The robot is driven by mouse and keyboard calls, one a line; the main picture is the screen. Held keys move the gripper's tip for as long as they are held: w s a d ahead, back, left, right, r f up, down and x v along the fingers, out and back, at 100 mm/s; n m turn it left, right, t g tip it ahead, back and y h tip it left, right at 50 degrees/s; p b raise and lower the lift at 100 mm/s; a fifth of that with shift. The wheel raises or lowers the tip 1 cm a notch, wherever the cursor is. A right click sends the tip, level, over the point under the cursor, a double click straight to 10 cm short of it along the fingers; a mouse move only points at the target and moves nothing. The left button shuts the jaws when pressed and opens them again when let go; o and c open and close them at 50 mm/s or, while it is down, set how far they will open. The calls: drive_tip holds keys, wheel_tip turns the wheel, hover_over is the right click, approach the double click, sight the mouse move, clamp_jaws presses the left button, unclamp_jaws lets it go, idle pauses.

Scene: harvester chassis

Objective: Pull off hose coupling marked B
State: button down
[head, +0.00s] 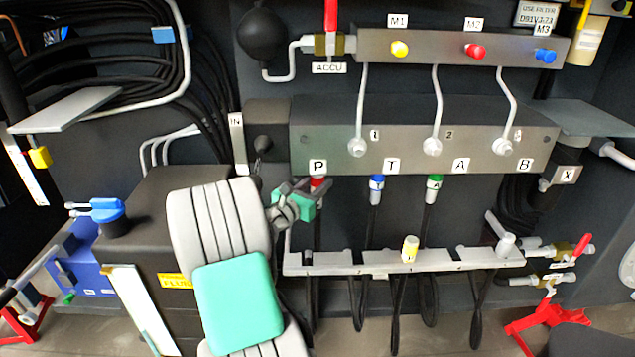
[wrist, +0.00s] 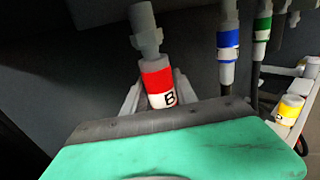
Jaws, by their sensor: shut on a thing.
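The hose coupling marked B (wrist: 160,88) has a red band and a white band with a black B. In the wrist view it stands slightly tilted, with a grey fitting above it. In the head view its red part (head: 318,183) shows just under the plate marked P (head: 318,166). My gripper (head: 300,203) is shut on it, and in the wrist view the fingers (wrist: 158,86) lie on both sides of it. I cannot tell whether the coupling is still seated on the port. Its lower end is hidden by my gripper body.
A blue coupling (head: 376,184) hangs under T and a green one (head: 435,183) under A. A yellow coupling (head: 410,248) stands on the grey rail (head: 340,262) below. No coupling shows under the plate marked B (head: 524,166). Black hoses loop under the rail.

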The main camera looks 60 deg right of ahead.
drive_tip(key=shift+f+b, duration=0.65)
drive_tip(key=shift+f, duration=1.05)
